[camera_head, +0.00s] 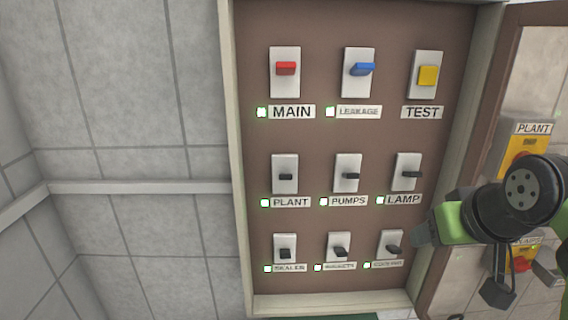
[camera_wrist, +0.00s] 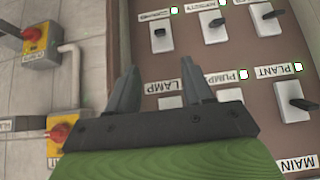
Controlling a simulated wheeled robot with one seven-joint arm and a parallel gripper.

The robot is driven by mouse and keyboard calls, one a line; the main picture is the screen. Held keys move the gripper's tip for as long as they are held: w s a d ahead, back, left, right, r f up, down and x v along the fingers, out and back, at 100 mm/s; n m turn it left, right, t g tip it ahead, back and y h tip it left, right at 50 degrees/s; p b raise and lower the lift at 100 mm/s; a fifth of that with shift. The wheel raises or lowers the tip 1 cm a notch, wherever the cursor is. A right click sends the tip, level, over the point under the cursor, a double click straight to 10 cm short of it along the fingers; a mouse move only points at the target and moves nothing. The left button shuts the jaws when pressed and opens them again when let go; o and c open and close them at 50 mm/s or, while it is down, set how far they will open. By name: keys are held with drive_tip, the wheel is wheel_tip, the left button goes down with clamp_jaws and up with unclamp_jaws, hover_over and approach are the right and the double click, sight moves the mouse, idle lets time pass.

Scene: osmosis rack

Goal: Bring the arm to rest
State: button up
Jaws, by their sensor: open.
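My arm and gripper show at the right of the head view, in front of the panel's right edge. In the wrist view my gripper (camera_wrist: 162,85) is open and empty, its two dark fingers apart over the brown switch panel. The panel (camera_head: 315,140) carries rows of switches. The LAMP switch (camera_head: 408,173) and PUMPS switch (camera_head: 348,174) sit in the middle row, and the PUMPS switch (camera_wrist: 232,96) shows beside a finger in the wrist view. I cannot tell whether any finger touches the panel.
Red-and-yellow PLANT switch (camera_head: 524,150) is on the wall behind my arm at right. Two red-and-yellow switches and a pipe (camera_wrist: 72,75) show left in the wrist view. The panel has a raised pale frame (camera_head: 236,200). Tiled wall (camera_head: 110,90) at left is clear.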

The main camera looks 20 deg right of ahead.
drive_tip(key=a+f+n+y+b, duration=0.1)
drive_tip(key=a+f, duration=0.2)
drive_tip(key=a, duration=0.2)
drive_tip(key=a+f+y+b, duration=0.1)
drive_tip(key=a+f, duration=0.2)
drive_tip(key=a, duration=0.3)
drive_tip(key=s+a+f+n+g+b, duration=0.1)
drive_tip(key=s+a+f+n+b, duration=0.1)
drive_tip(key=s+a+f, duration=0.4)
drive_tip(key=a+f, duration=0.3)
drive_tip(key=f, duration=0.3)
drive_tip(key=shift+s+a+g, duration=0.3)
drive_tip(key=shift+s+g, duration=0.1)
drive_tip(key=shift+s, duration=0.15)
